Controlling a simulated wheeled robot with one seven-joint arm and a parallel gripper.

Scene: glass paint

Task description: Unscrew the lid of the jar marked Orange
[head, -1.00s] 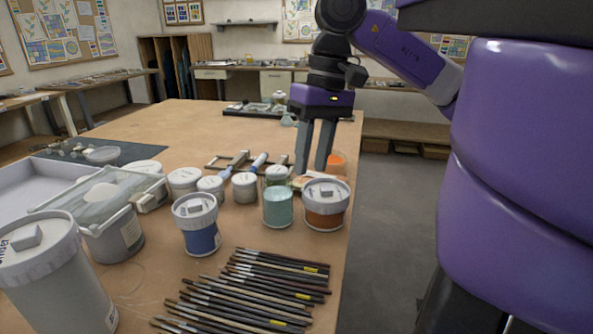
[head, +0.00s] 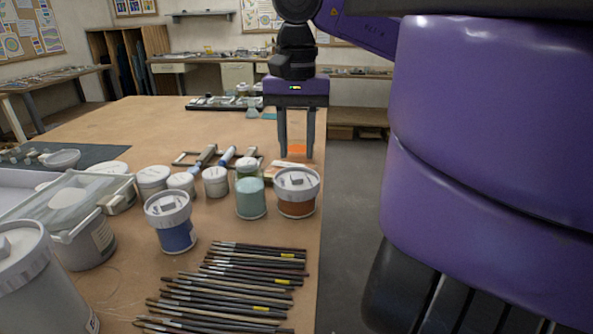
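A clear jar with orange-brown contents (head: 295,207) and a white lid (head: 297,180) with a raised block on top stands upright near the table's right edge. Its marking is too small to read, but its colour fits Orange. The lid sits on the jar. My gripper (head: 297,155) points straight down, its two dark fingers apart with nothing held between them. In the picture it is above and seemingly behind the jar, not touching the lid. An orange patch (head: 297,150) shows between the fingertips; I cannot tell what it is.
A teal jar (head: 251,199) stands close left of the orange one, a blue jar (head: 170,222) further left. Several white-lidded pots and rollers (head: 208,158) lie behind. Brushes (head: 225,290) cover the front. The table's right edge (head: 321,240) is close to the jar.

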